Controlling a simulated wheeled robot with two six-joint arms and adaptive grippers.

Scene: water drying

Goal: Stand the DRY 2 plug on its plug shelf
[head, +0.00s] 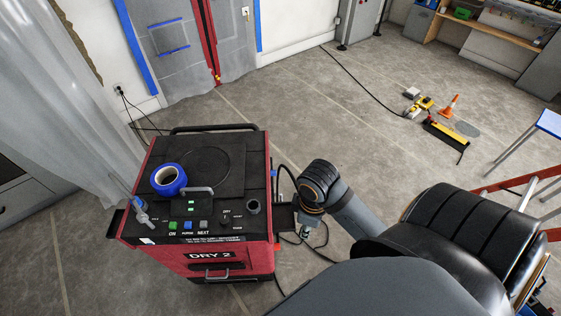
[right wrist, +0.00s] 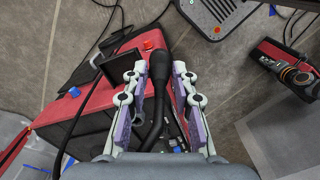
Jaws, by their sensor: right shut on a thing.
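The DRY 2 machine (head: 208,255) is a red and black box at centre left in the head view. A black bracket (head: 286,218) on its right side may be the plug shelf. In the right wrist view a square black open frame (right wrist: 118,66) shows at the machine's red side. My right gripper (right wrist: 160,72) is shut on a black plug (right wrist: 159,62), with its cord trailing back between the fingers. In the head view my right wrist hides most of that gripper, beside the bracket. I cannot tell whether the plug touches the shelf. My left gripper is not in view.
A blue tape roll (head: 168,179) lies on the machine's top. A black cable (head: 285,180) loops beside its right side. An orange cone (head: 450,105) and a yellow-and-black device (head: 446,134) are on the far floor. A red ladder (head: 520,180) stands at right.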

